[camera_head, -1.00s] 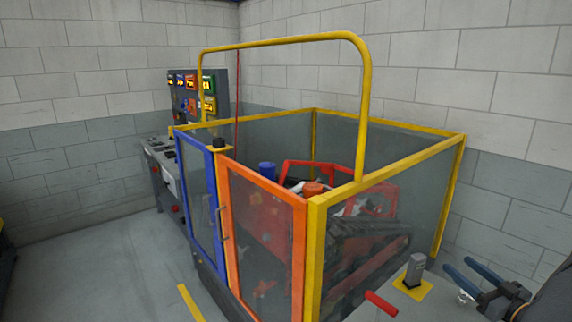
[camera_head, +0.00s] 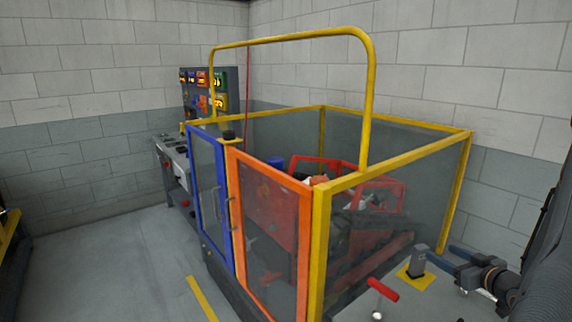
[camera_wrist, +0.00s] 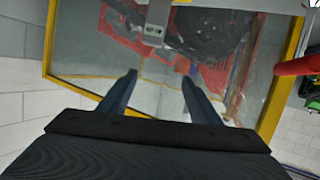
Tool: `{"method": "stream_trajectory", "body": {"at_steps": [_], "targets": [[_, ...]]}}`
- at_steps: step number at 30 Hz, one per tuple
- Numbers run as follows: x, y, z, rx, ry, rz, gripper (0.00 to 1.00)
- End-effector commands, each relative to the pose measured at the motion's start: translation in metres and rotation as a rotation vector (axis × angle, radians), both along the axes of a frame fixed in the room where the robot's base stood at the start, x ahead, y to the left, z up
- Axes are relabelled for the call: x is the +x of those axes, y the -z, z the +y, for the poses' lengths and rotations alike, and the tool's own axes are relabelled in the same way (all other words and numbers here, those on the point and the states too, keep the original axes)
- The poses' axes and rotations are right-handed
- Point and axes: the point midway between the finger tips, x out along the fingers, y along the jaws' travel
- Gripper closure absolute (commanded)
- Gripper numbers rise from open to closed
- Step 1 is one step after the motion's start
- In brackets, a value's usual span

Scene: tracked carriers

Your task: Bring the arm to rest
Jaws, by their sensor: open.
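My gripper (camera_head: 442,256) is at the lower right of the head view, beside the near right corner of the yellow-framed enclosure. Its two blue fingers point left, toward a grey post (camera_head: 418,262) on a yellow plate. In the wrist view my gripper (camera_wrist: 160,77) shows two dark fingers spread apart with nothing between them. The grey post (camera_wrist: 155,22) also shows there, beyond the fingertips. Part of my arm runs along the right edge of the head view.
The enclosure (camera_head: 320,215) has glass sides, a blue door (camera_head: 206,190) and an orange door (camera_head: 268,225). A red tracked machine (camera_head: 365,210) is inside. A red-handled lever (camera_head: 382,290) stands near my gripper. A control panel (camera_head: 205,90) is behind.

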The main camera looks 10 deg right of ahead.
Motion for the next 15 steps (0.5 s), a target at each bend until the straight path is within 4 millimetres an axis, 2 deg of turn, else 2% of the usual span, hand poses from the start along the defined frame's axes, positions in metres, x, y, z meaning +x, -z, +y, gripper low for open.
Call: {"method": "stream_trajectory", "body": {"at_steps": [1, 5, 9, 12, 15], "targets": [[0.013, 0.0, 0.009, -0.015, 0.001, 0.033, 0.43], [0.04, 0.003, 0.036, -0.051, 0.03, 0.159, 0.43], [0.06, 0.005, 0.083, -0.084, 0.073, 0.329, 0.43], [0.06, 0.006, 0.122, -0.091, 0.103, 0.451, 0.43], [0.05, 0.007, 0.167, -0.085, 0.126, 0.573, 0.43]]}}
